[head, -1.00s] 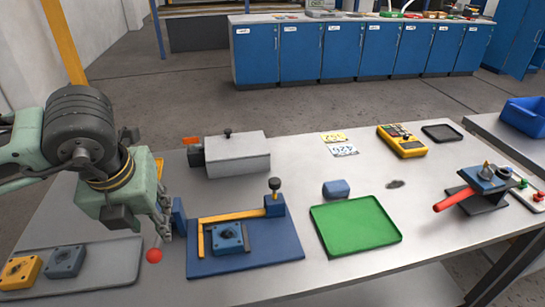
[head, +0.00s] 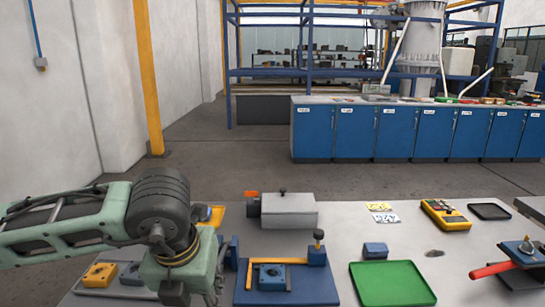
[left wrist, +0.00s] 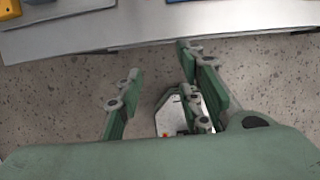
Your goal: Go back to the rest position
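My left gripper (left wrist: 160,88) shows in the left wrist view with its fingers spread apart and nothing between them. It hangs over the floor by the table's front edge. In the head view my left arm comes in from the left, and the gripper is at the bottom, left of the blue fixture plate (head: 243,292), with its fingertips cut off. On that plate a blue valve body (head: 272,277) sits beside a yellow bar. My right gripper is in neither view.
The table holds a grey box fixture (head: 290,211), a green tray (head: 392,284), a small blue block (head: 375,250), a yellow meter (head: 445,214) and a red-handled valve (head: 495,270). Yellow and blue valve bodies (head: 100,275) lie at the left. Blue cabinets (head: 400,133) stand beyond open floor.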

